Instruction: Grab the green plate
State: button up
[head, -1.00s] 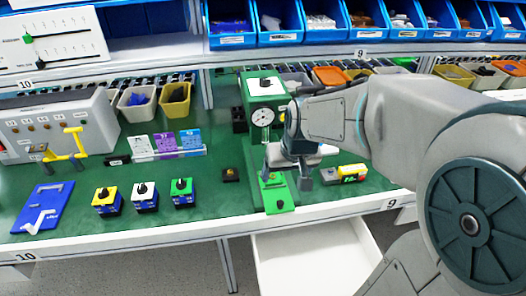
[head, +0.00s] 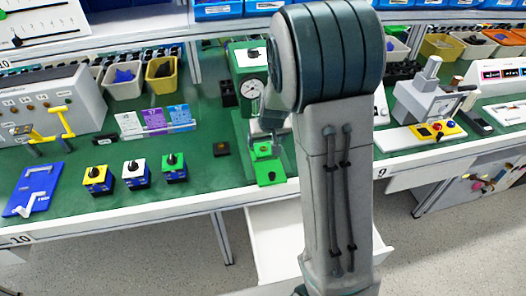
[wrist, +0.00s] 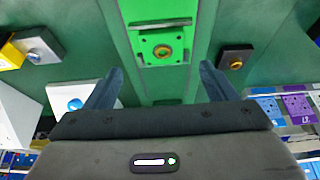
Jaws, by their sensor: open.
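The bright green plate (head: 270,172) lies at the front foot of the green stand with the round dial (head: 252,88), near the table's front edge. In the wrist view the green plate (wrist: 163,47) shows a round hole or ring in its middle and a bar across its edge. My gripper (wrist: 160,84) is open and empty, its two fingers apart, with the plate showing beyond and between them. In the head view my gripper (head: 267,127) is partly hidden by my arm, just behind the plate and in front of the stand. I see no contact with the plate.
A small black block (head: 221,149) sits left of the plate, and three knob switches (head: 136,174) stand further left. My arm hides the table right of the plate. In the wrist view a white block with a blue knob (wrist: 76,103) is close to the left finger.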

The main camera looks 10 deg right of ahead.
aim_at(264, 148)
jog(key=shift+a+x, duration=0.2)
jog(key=shift+x, duration=2.65)
jog(key=c, duration=1.1)
